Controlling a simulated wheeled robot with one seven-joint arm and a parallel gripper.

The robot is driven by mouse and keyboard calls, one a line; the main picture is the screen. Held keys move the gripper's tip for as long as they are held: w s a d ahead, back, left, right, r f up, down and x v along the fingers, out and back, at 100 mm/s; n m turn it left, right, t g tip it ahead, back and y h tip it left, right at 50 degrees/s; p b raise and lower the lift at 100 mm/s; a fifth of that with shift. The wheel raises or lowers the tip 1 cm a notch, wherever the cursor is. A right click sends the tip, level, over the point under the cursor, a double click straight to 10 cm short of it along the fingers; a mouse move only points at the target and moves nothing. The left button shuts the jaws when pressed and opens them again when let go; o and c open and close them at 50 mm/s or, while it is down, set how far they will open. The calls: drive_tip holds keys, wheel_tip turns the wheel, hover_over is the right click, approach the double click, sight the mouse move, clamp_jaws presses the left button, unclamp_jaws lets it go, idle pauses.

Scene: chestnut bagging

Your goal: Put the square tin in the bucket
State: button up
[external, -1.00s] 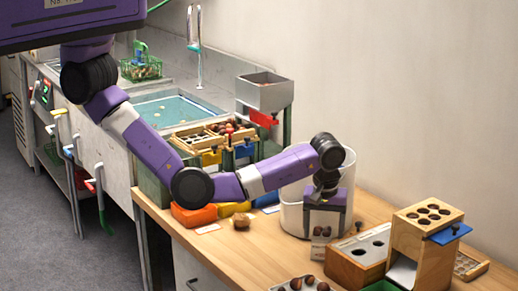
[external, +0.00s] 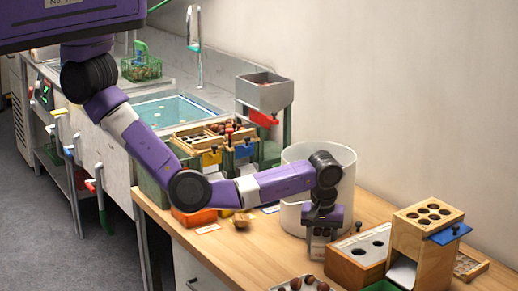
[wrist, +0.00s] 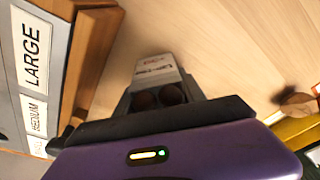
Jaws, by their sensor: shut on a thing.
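The square tin (external: 318,249) is small and grey, with a white label, and stands on the wooden table in front of the bucket. My gripper (external: 321,232) has come down over it and is shut on it; the fingers hide part of it. In the wrist view the tin (wrist: 127,104) shows just past the gripper, with two round dark brown things in it and a white label beyond. The bucket (external: 343,205) is a wide white cylinder right behind my gripper. My wrist hides part of its front, and its inside is mostly hidden.
A wooden box with grey sorting slots (external: 350,270) stands close on the right, beside a taller wooden stand (external: 425,245). A brown lump (external: 242,220) and an orange bin (external: 195,217) lie left. A chestnut tray (external: 300,286) is at the front.

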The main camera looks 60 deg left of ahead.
clamp_jaws()
drive_tip(key=shift+r, duration=0.2)
